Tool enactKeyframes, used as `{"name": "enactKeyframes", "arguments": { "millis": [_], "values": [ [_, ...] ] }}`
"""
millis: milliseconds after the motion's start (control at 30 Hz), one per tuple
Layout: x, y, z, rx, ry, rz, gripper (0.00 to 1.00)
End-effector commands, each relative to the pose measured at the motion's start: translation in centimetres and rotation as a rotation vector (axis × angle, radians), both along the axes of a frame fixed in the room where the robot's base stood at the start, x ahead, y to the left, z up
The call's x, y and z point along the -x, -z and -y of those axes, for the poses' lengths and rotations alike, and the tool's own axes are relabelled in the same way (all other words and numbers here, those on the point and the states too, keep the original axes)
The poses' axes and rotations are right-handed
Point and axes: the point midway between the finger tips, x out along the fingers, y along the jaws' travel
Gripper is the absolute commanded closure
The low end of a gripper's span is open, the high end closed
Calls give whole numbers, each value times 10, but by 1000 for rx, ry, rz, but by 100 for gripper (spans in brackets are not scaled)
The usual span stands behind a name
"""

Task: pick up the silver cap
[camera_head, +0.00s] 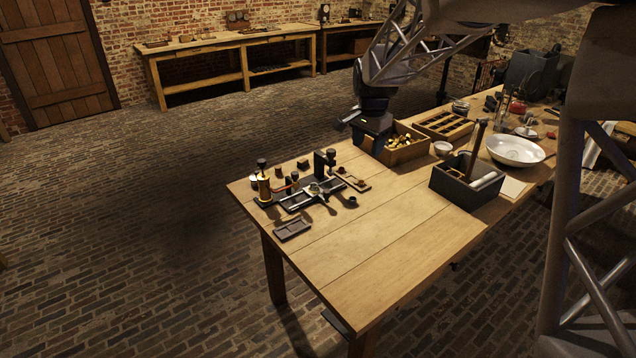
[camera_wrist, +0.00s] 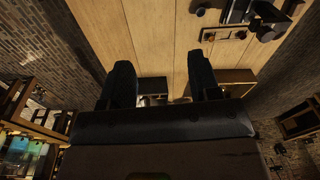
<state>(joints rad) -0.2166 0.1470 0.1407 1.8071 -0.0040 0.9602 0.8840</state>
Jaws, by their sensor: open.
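A small pale, shiny piece (camera_head: 315,188) sits on the dark fixture (camera_head: 297,201) near the left end of the workbench. It may be the silver cap, but it is too small to be sure. My gripper (camera_wrist: 162,78) shows in the wrist view with its two dark fingers spread apart and nothing held between them. In the head view my arm comes down at the back edge of the bench, behind and to the right of the fixture; the fingertips are hard to make out there. The fixture's dark parts also show at the top right of the wrist view (camera_wrist: 265,20).
A brass-coloured cylinder (camera_head: 264,188) stands at the fixture's left. A dark small tray (camera_head: 292,230) lies in front. A wooden box of brass pieces (camera_head: 402,157), a dark toolbox (camera_head: 453,199) and a white dish (camera_head: 515,150) stand to the right. The bench's front middle (camera_head: 370,265) is clear.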

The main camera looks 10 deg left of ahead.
Motion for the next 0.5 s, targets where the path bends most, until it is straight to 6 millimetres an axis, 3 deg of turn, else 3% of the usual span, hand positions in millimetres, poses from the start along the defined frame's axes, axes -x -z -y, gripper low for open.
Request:
{"name": "enactKeyframes", "arguments": {
  "millis": [500],
  "values": [
    [-102,79,-78,-6,167,-44,43]
  ]
}}
